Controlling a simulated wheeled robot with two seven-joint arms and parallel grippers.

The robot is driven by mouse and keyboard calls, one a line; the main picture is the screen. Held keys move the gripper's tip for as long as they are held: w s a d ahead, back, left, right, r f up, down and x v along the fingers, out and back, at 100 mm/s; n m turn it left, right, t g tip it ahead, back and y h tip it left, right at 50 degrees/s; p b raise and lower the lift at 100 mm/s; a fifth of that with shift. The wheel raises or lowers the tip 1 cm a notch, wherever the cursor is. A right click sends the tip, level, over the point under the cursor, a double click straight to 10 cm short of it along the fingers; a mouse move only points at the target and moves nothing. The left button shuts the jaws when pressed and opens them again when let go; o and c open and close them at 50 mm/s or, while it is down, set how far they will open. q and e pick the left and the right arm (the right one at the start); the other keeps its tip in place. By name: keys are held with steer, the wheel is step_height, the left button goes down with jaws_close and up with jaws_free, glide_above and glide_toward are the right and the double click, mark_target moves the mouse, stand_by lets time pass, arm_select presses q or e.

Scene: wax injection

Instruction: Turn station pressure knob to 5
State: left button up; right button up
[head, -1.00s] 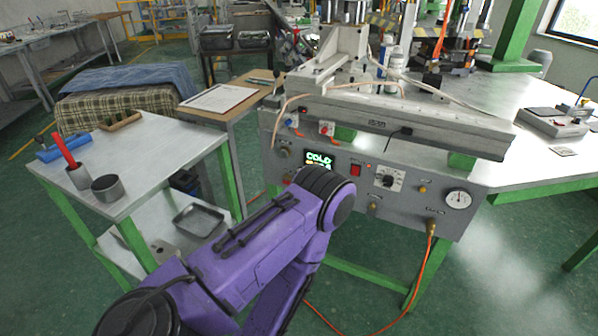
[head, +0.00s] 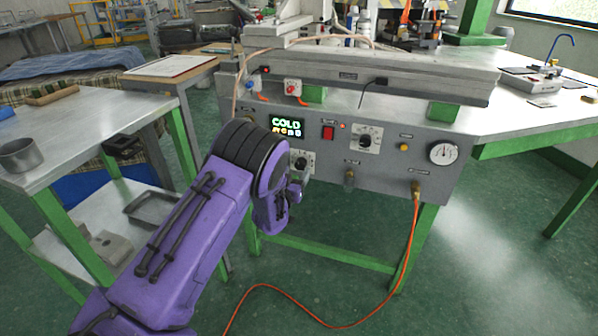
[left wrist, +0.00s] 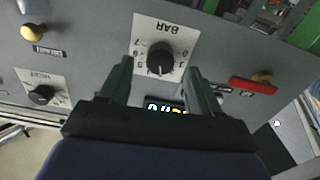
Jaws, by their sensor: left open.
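The grey injection station panel (head: 330,170) faces me. Its pressure knob (left wrist: 160,57) is black, on a white dial plate marked BAR, upside down in the left wrist view. A pale mark sits on the knob's lower edge there; I cannot read its value. In the head view the dial plate (head: 302,162) is partly hidden by my left arm, below the lit display (head: 287,127). My left gripper (left wrist: 159,70) is open, with one finger on each side of the knob in the left wrist view. I cannot tell contact. In the head view the gripper (head: 298,182) is at the panel.
A second black knob (head: 366,139) on a dial plate, a red switch (head: 328,133) and a round gauge (head: 442,152) are to the right. An orange hose (head: 408,240) hangs from the panel. A side table (head: 100,135) with a grey cup (head: 20,155) stands left.

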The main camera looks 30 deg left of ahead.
mark_target(299, 167)
arm_select(q)
steer(key=x, duration=0.3)
steer(key=shift+w+a, duration=0.1)
steer(key=shift+w, duration=0.1)
steer(key=c, duration=1)
steer(key=shift+c, duration=0.2)
steer(key=shift+m, duration=0.3)
steer(key=m+b, duration=0.1)
steer(key=m, duration=0.3)
steer(key=shift+f+m, duration=0.15)
steer(key=shift+m, duration=0.25)
steer(key=m+b, duration=0.1)
steer(key=m, duration=0.5)
steer(key=shift+s+b, duration=0.1)
steer(key=shift+b, duration=0.3)
steer(key=shift+m, duration=0.3)
